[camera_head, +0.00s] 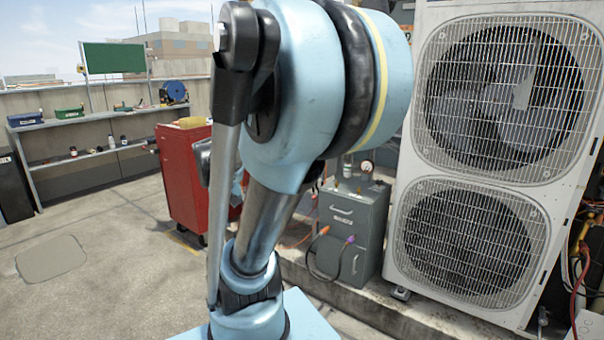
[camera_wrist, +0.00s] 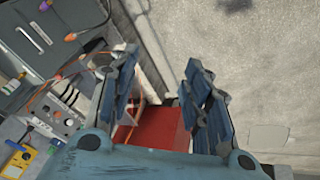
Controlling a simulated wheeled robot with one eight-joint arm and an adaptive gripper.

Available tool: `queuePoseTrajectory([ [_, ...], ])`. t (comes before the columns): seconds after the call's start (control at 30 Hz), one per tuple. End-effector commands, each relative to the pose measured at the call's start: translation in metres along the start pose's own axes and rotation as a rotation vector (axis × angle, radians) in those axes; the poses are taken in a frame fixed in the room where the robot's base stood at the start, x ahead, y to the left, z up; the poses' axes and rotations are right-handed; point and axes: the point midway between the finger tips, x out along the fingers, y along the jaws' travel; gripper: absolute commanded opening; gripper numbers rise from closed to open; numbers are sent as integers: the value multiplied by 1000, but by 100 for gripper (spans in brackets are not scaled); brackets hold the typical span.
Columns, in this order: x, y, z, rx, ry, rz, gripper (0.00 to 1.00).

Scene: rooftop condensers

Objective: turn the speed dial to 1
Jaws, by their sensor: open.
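My gripper (camera_wrist: 161,64) is open in the wrist view, with nothing between its two ridged blue fingers. A light grey control panel (camera_wrist: 62,103) with small knobs and a round white face lies to the left of the left finger, apart from it. The gripper's fingers are not clearly visible there.
A red cabinet (camera_head: 184,170) stands behind my arm and also shows between the fingers (camera_wrist: 155,127). A grey cabinet (camera_head: 352,222) with cables stands by the large condenser unit (camera_head: 403,235). A yellow meter (camera_wrist: 14,166) lies at lower left. The concrete floor (camera_head: 110,270) is clear at left.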

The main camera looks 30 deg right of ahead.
Motion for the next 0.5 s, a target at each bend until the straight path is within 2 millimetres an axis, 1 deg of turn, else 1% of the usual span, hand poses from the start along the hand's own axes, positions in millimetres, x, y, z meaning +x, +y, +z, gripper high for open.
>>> queuePoseTrajectory([
  [0.03, 2, 7, -16, 21, 13, 27, 44],
  [0.1, 5, 16, -36, 51, 36, 67, 44],
  [0.27, 13, 38, -81, 115, 89, 154, 44],
  [0.5, 31, 71, -147, 204, 177, 277, 44],
])
